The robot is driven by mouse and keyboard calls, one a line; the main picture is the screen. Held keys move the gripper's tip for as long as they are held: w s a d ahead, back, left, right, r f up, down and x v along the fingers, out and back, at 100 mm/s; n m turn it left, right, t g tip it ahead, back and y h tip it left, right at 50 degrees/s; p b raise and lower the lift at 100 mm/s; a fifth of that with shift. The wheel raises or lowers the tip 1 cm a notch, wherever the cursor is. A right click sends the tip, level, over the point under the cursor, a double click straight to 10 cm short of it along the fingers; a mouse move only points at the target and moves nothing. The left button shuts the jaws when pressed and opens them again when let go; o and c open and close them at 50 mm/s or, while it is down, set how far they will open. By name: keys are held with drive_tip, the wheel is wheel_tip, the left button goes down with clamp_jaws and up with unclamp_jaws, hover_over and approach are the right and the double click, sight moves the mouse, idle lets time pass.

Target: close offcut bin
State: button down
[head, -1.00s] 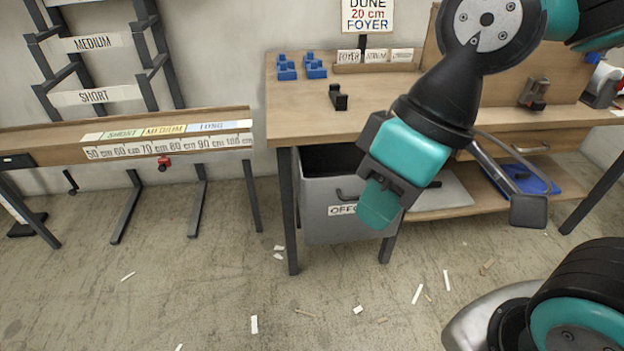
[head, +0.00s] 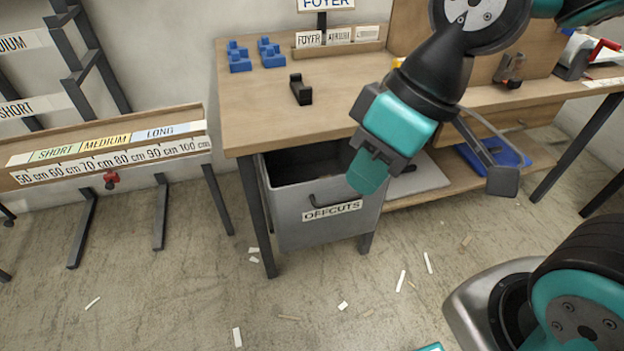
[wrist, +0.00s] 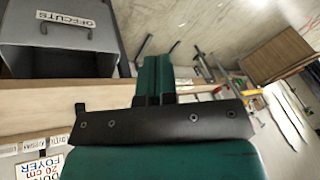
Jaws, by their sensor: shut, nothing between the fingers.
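The offcut bin (head: 290,217) is a grey metal drawer-like bin under the workbench, with a black handle (head: 326,197) and an OFFCUTS label. It is pulled out, and its dark inside shows below the bench top edge. My gripper (head: 369,172) is shut and empty, with teal fingers pointing down. In the head view it overlaps the bin's upper right front corner; I cannot tell whether it touches. In the wrist view the bin (wrist: 55,58) shows upside down at the upper left, apart from the shut gripper fingers (wrist: 153,75).
The workbench (head: 265,105) carries blue blocks (head: 254,53) and a black holder (head: 300,90). A lower shelf with a blue tray (head: 490,155) lies to the right. A measuring rail bench (head: 110,155) stands left. The floor before the bin is open, with scattered scraps.

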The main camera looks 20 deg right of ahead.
drive_tip(key=w+a+f+n+t+p, duration=0.15)
drive_tip(key=w+f+n, duration=0.25)
drive_tip(key=w+f, duration=0.45)
drive_tip(key=n+t+b, duration=0.4)
drive_tip(key=n+b, duration=0.1)
drive_tip(key=b, duration=0.4)
approach(291, 195)
wheel_tip(291, 195, down, 4)
drive_tip(key=s+a, duration=0.2)
drive_tip(key=shift+w+f, duration=0.1)
drive_tip(key=shift+w, duration=2.2)
